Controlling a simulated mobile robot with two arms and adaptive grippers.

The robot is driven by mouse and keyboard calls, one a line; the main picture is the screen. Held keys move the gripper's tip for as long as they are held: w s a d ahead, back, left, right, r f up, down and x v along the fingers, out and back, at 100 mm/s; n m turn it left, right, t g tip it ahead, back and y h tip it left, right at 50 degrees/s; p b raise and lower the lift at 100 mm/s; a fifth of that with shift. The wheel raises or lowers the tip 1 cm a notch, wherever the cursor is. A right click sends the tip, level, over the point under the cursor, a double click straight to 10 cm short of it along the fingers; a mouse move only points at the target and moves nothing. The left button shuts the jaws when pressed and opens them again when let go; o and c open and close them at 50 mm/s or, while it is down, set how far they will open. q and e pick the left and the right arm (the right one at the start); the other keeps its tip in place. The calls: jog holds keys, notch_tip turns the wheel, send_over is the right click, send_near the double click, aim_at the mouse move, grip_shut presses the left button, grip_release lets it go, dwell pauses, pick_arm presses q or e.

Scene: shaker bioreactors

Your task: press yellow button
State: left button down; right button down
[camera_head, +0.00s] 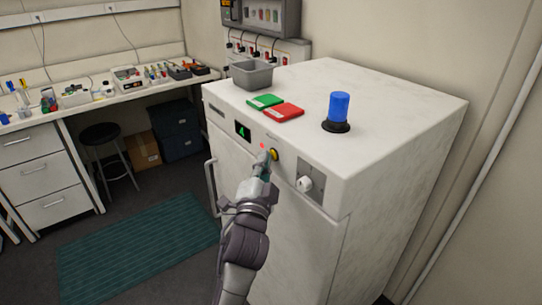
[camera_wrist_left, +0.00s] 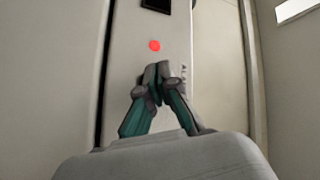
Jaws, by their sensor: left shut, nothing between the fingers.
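The yellow button (camera_head: 273,154) is on the front panel of the white cabinet (camera_head: 340,196), just right of my left gripper's fingertips. My left gripper (camera_head: 264,158) is shut and empty, close in front of the panel; I cannot tell whether it touches the button. In the left wrist view the shut fingers (camera_wrist_left: 157,72) point at the panel and the yellow button is hidden behind them. A red light (camera_wrist_left: 154,46) shows just beyond the fingertips. My right gripper is not in view.
A black display (camera_head: 243,130) with a green sign is left of the button, and a white knob (camera_head: 305,184) is to its right. On the cabinet top are a grey bin (camera_head: 251,74), green and red pads (camera_head: 284,112), and a blue beacon (camera_head: 339,107).

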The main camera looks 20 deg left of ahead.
pick_arm(q)
jog(key=shift+w+d, duration=0.1)
jog(key=shift+w, duration=0.05)
dwell(0.5)
jog(key=shift+s+a+p, duration=0.3)
jog(key=shift+s, duration=0.2)
jog(key=shift+a, duration=0.1)
jog(key=shift+s+a+p, duration=0.55)
jog(key=shift+s+a, duration=0.35)
jog(key=shift+s, duration=0.3)
jog(key=shift+s+a+p, duration=0.5)
jog(key=shift+s+a, duration=0.4)
jog(key=shift+s, duration=0.25)
